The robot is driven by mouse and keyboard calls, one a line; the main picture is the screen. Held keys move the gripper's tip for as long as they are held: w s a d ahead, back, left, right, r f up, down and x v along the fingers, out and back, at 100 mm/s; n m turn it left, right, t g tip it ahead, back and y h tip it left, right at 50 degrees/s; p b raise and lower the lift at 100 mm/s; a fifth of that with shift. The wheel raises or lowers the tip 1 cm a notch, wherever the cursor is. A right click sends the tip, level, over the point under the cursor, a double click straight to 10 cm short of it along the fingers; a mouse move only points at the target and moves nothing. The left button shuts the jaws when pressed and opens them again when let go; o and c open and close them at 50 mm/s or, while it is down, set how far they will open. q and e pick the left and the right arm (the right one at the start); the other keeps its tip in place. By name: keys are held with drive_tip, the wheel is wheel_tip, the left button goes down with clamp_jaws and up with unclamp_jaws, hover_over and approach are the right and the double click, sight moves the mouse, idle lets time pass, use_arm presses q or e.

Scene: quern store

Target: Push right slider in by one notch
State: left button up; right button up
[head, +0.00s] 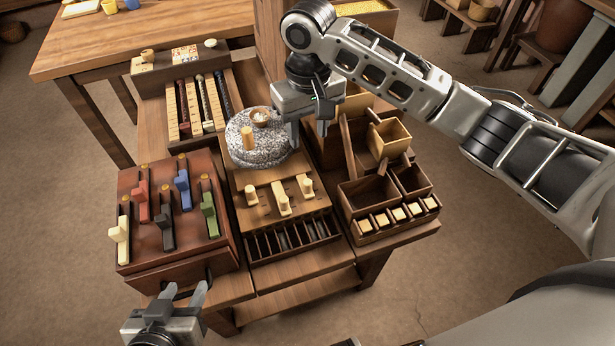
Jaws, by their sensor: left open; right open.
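Three pale wooden sliders stand on a light wooden board (262,213) in the middle of the bench. The right slider (307,187) sits a little farther back than the middle slider (283,203). The left slider (251,196) is at the board's left side. My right gripper (308,128) is open and points down behind the right slider, apart from it, beside the stone quern (255,147). I see nothing between its fingers. My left gripper (185,292) is open and empty at the bench's front left, in front of the red-brown box.
The red-brown box (135,250) with several coloured levers stands left of the board. A slotted tray (292,239) lies in front of the board. A compartment tray (362,228) with a yellow box (389,139) stands at right. Coloured rods lie in a rack (173,128) at the back left.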

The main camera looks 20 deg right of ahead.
sight(308, 182)
wheel_tip(308, 182, down, 15)
drive_tip(key=shift+f+b, duration=0.1)
drive_tip(key=shift+b, duration=0.7)
